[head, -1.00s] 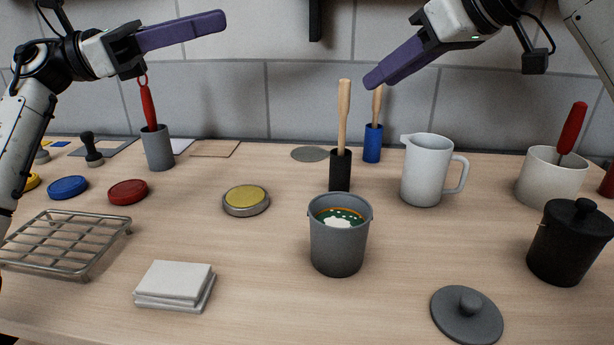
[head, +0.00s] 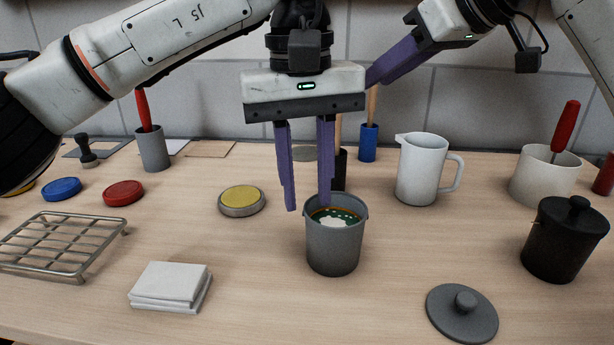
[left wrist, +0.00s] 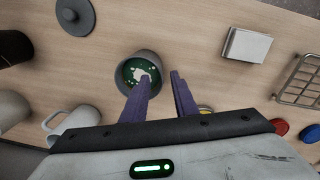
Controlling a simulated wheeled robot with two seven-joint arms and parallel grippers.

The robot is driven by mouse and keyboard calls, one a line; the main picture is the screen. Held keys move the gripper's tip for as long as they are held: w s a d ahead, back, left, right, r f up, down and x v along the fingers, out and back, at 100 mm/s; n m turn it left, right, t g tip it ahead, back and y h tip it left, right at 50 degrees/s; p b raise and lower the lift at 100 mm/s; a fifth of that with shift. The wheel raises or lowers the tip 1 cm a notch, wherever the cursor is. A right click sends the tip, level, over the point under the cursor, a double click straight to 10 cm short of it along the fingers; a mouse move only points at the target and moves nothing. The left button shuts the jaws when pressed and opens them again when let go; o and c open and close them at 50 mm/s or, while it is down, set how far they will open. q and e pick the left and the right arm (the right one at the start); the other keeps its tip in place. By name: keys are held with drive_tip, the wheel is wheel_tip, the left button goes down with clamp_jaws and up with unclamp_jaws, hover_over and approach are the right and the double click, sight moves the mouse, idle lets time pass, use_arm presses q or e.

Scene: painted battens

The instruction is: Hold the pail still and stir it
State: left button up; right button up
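The grey pail (head: 334,246) stands upright on the table, holding green contents with a white patch and an orange edge. It also shows in the left wrist view (left wrist: 152,62). My left gripper (head: 308,206) points down at the pail's left rim, open and empty. One finger overlaps the pail's opening and the other lies outside its left side in the head view; contact is unclear. My right gripper (head: 372,80) is raised at the back, its fingers seen edge-on. Wooden sticks stand in a black holder (head: 341,172), partly hidden by my left finger, and a blue holder (head: 368,143).
A white jug (head: 421,172) stands right of the pail, with a white pot (head: 530,180) and black lidded pot (head: 563,245) beyond. A grey lid (head: 462,318) lies in front. Folded cloths (head: 168,284), a yellow-topped tin (head: 241,201) and a wire rack (head: 60,243) are left.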

sight(311, 263)
use_arm(q)
drive_tip(key=f, duration=0.9)
drive_tip(key=shift+d+f, duration=0.2)
drive_tip(key=shift+f, duration=0.1)
clamp_jaws()
